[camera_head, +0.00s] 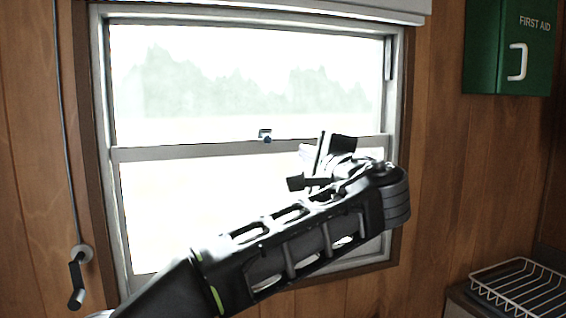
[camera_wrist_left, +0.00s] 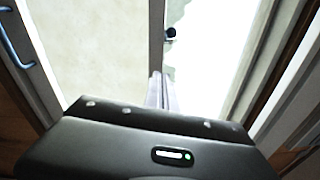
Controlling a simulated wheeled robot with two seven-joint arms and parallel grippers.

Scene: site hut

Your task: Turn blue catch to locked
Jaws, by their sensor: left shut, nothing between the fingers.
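The blue catch (camera_head: 265,135) is a small blue and grey piece at the middle of the window's meeting rail (camera_head: 200,149). It is too small to tell which way its lever points. In the left wrist view the catch (camera_wrist_left: 170,33) looks dark and lies beyond the fingertips, beside the rail. My left gripper (camera_head: 305,154) is in front of the window, to the right of the catch and slightly lower, apart from it. Its fingers (camera_wrist_left: 160,88) are shut with nothing between them. My right gripper is not in view.
My left arm covers much of the lower pane. A crank handle (camera_head: 76,283) on a rod hangs at the left. A green first aid box (camera_head: 481,45) is on the upper right wall. A wire rack (camera_head: 520,287) stands lower right. A blue handle (camera_wrist_left: 18,40) shows in the wrist view.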

